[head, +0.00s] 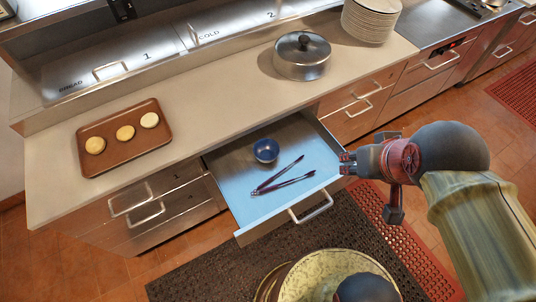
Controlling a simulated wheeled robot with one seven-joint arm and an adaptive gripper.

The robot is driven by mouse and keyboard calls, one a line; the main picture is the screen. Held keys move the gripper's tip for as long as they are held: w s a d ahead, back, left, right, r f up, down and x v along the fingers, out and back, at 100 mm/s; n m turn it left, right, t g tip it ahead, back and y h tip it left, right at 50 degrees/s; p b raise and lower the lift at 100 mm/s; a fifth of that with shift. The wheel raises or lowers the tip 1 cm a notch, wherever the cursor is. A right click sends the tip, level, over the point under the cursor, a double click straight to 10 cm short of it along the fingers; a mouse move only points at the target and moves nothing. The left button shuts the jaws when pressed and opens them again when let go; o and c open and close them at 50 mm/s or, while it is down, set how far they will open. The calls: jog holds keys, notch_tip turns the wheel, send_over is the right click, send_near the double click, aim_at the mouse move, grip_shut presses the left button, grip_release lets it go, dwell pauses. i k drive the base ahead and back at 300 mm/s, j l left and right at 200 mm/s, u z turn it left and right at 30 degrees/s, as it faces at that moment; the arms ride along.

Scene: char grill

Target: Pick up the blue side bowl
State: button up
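The blue side bowl (265,150) sits upright in the open drawer (228,168), towards its back and middle. It is small, round and dark blue with a lighter rim. My gripper (343,163) is to the right of the bowl, at the drawer's right edge, well apart from it. Its fingers point left. They are small and dark here, and I cannot tell how far apart they are. I see nothing held in it.
Tongs (278,180) lie in the drawer in front of the bowl. The drawer's handle (315,208) sticks out at the front. On the counter (215,104) are a brown tray (127,158) with three buns, a lidded pot (302,64) and a plate stack (370,20).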

aim_at(266, 150)
jog(key=j+z, duration=0.1)
jog(key=j, duration=0.7)
jog(key=j+z, duration=0.1)
jog(key=j, duration=0.7)
jog(key=k+j, duration=0.15)
jog(key=j, duration=0.6)
jog(key=j+z, duration=0.05)
